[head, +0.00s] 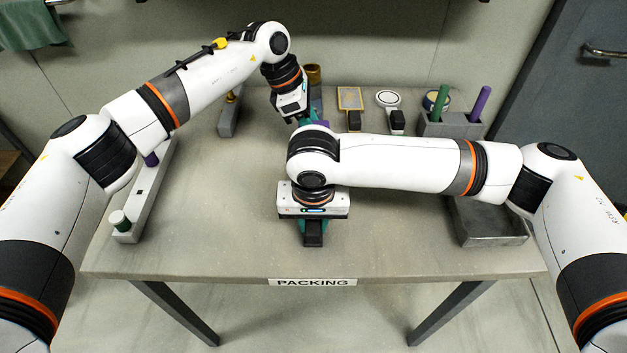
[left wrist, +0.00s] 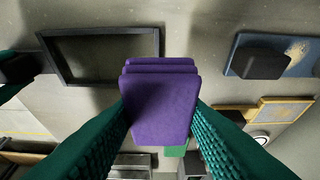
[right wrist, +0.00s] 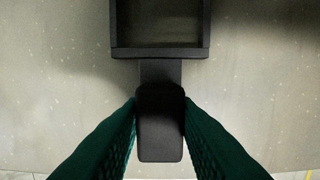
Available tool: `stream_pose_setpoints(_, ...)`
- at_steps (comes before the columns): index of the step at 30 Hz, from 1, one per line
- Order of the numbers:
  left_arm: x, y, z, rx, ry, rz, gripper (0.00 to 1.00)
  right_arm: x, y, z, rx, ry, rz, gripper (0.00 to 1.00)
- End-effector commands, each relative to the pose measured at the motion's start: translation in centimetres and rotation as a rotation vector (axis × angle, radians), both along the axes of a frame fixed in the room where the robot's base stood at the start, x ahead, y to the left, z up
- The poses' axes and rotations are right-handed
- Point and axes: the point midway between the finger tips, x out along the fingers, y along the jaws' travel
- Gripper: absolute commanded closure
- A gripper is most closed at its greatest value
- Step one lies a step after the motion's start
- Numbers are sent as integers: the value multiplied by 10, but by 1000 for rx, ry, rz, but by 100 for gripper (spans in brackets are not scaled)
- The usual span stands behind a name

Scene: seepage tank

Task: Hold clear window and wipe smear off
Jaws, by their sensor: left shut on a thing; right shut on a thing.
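The window is a dark-framed pane (right wrist: 160,52) with a black handle (right wrist: 160,125), low over the table. My right gripper (right wrist: 160,130) is shut on that handle; in the head view the handle shows below my right wrist (head: 313,238). The frame also shows in the left wrist view (left wrist: 150,45), apart from my left gripper. My left gripper (left wrist: 160,125) is shut on a layered purple wiping pad (left wrist: 160,105), beside the frame. In the head view my right arm hides most of the frame. I cannot make out a smear on the pane.
A blue panel with a black handle (left wrist: 262,62) lies near my left gripper. A yellow-framed piece (head: 350,98) and a white round one (head: 388,98) lie at the back. A grey holder (head: 455,127) and grey tray (head: 490,232) are right; a long rack (head: 150,190) is left.

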Motion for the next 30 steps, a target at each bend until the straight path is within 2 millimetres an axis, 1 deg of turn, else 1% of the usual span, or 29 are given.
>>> stream_pose_setpoints(13,1,0,0,0,0,0,79,0,0,0,0,0,0,97)
stream_pose_setpoints(14,1,0,0,0,0,0,79,0,0,0,0,0,0,70)
stream_pose_setpoints(15,1,0,0,0,0,0,79,0,0,0,0,0,0,63)
stream_pose_setpoints(18,1,0,0,0,0,0,79,0,0,0,0,0,0,48)
stream_pose_setpoints(26,1,0,0,0,0,0,79,0,0,0,0,0,0,48)
stream_pose_setpoints(30,1,0,0,0,0,0,79,0,0,9,1,-1,0,48)
